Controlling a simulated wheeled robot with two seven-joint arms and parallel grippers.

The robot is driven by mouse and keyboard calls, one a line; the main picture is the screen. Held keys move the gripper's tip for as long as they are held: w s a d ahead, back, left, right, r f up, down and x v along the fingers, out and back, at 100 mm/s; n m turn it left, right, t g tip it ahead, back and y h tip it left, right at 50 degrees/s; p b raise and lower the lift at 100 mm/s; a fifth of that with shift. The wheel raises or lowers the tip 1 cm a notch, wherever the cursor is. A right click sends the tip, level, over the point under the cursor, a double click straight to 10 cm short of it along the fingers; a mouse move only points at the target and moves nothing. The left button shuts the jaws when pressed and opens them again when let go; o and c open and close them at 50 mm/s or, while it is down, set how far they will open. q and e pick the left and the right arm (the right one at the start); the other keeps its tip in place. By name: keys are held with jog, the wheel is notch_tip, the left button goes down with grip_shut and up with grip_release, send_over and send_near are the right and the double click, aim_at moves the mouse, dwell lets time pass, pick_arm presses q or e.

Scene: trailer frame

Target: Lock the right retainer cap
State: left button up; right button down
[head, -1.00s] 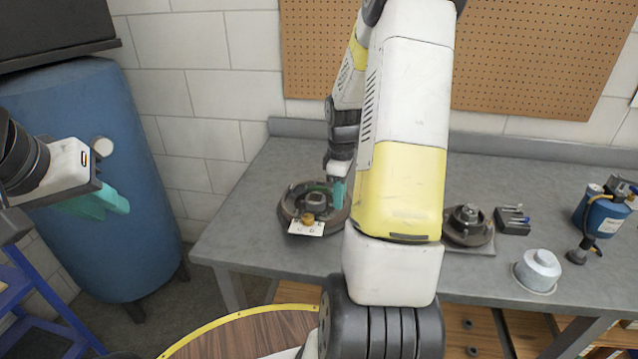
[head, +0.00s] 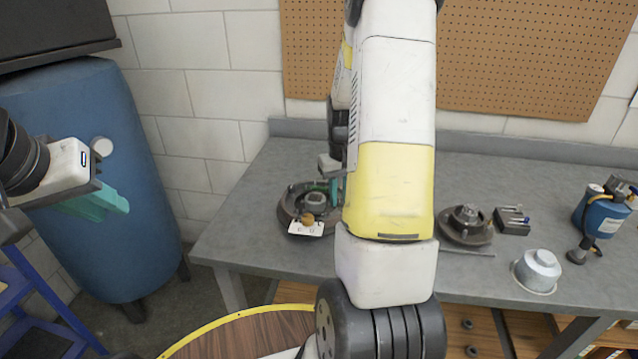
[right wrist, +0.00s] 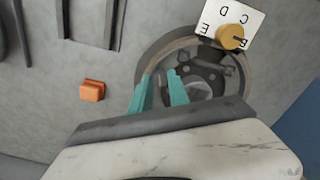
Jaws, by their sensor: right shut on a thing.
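The round brake assembly (head: 290,214) lies on the left of the bench, with a lettered white plate (head: 305,229) and a brass knob (head: 307,219) at its front rim. In the right wrist view its rim (right wrist: 150,52) curves around dark inner parts. My right gripper (head: 333,187) is at its right side, partly behind my forearm. In the right wrist view its teal fingers (right wrist: 160,80) reach over the rim, closed on a small dark part, apparently the right retainer cap, mostly hidden. My left gripper (head: 115,203) hangs at the far left, away from the bench; its opening is unclear.
A second hub assembly (head: 466,222), a dark block (head: 512,219), a white metal canister (head: 539,268) and a blue torch canister (head: 604,212) stand to the right. An orange block (right wrist: 93,91) lies beside the brake assembly. A blue tank (head: 100,170) stands left of the bench.

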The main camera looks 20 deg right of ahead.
aim_at(339, 200)
jog(key=shift+m, duration=1.8)
jog(key=c, duration=1.3)
grip_release()
jog(key=shift+o, duration=0.2)
jog(key=shift+r, duration=0.15)
notch_tip(339, 200, up, 8)
jog(key=shift+f, duration=0.15)
